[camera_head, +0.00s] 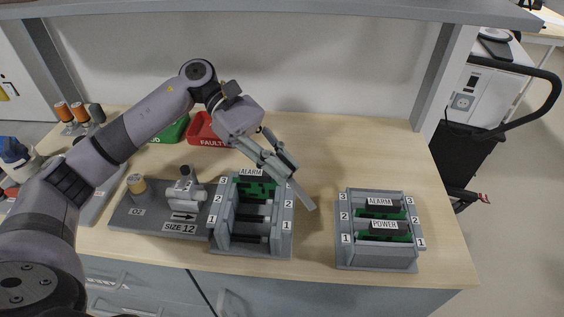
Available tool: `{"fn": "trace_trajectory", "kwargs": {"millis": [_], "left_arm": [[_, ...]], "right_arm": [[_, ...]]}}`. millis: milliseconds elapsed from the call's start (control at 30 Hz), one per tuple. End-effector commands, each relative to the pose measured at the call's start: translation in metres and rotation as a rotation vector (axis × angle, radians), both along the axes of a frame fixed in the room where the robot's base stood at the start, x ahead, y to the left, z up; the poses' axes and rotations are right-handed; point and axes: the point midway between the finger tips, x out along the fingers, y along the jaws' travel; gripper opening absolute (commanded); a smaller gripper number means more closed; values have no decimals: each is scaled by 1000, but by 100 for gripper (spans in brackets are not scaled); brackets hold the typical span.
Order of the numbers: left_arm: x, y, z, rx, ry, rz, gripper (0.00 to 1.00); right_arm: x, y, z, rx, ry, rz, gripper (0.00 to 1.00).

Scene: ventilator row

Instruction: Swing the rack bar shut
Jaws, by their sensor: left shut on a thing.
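The left rack (217,236) is a grey open-topped frame with slots numbered 1 to 3. A green card labelled ALARM (251,173) sits in its slot 3. A light grey bar (303,196) slants up and down beside the rack's right rear, its lower end out past the right wall. My left gripper (287,172) is shut on this bar, above and behind the rack's right side. The gripper hides the bar's upper part, and I cannot tell where it joins the rack. My right gripper is not in view.
A second grey rack (376,259) on the right holds ALARM and POWER cards. A grey SIZE 12 plate (135,222) with fittings adjoins the left rack. A red FAULT tray (207,130) and green tray (172,130) stand behind. The table (390,155) is clear at the right rear.

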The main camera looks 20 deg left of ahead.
Motion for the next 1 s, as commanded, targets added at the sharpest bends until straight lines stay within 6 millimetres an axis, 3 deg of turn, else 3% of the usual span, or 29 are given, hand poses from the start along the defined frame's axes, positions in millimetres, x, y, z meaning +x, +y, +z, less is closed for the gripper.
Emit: {"fn": "trace_trajectory", "kwargs": {"millis": [167,200,500,833,1000], "left_arm": [[-2,-2,-1,-3,2,-7,0],[-2,-2,-1,-3,2,-7,15],[-1,-1,0,-2,1,-3,34],[1,2,1,-2,1,-1,34],[8,21,10,-2,-2,2,34]], "right_arm": [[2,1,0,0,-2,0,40],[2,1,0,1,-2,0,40],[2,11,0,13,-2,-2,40],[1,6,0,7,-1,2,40],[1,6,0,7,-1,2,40]]}}
